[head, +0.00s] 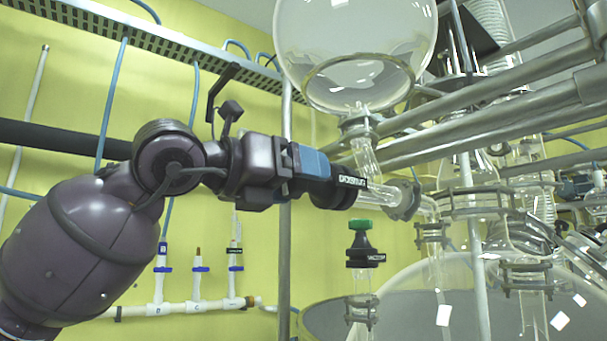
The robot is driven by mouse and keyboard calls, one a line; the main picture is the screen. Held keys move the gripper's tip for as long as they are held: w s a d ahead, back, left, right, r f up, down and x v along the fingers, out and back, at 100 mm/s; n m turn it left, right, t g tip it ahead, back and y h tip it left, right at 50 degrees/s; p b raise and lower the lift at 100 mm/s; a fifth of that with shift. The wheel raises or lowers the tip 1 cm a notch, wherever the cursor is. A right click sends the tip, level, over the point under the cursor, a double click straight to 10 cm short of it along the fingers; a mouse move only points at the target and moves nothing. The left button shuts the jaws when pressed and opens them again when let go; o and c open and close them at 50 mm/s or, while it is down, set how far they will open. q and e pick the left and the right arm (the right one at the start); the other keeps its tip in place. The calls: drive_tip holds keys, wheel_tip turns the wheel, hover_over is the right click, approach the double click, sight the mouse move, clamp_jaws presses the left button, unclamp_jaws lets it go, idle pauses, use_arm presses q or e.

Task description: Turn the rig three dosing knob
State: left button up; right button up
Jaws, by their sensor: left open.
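The dosing valve (335,191) has a black body with a white label whose letters appear turned over. It lies roughly sideways on a glass side arm under the round flask. Its blue knob (312,162) faces left, towards my left gripper. My left gripper (293,172) comes in from the left and its open jaws are at the blue knob. The dark jaws hide part of the knob, and I cannot tell whether they touch it. My right gripper is not in view.
A green-topped vacuum valve (361,242) stands upright just below the dosing valve. A large round flask (357,50) hangs above. Metal rails (480,105) and clamped glassware fill the right. White pipework (200,305) runs along the yellow wall at lower left.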

use_arm(q)
drive_tip(key=shift+w+d, duration=0.4)
drive_tip(key=shift+d, duration=0.2)
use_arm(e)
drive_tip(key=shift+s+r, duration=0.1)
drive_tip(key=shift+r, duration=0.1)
use_arm(q)
drive_tip(key=c, duration=0.9)
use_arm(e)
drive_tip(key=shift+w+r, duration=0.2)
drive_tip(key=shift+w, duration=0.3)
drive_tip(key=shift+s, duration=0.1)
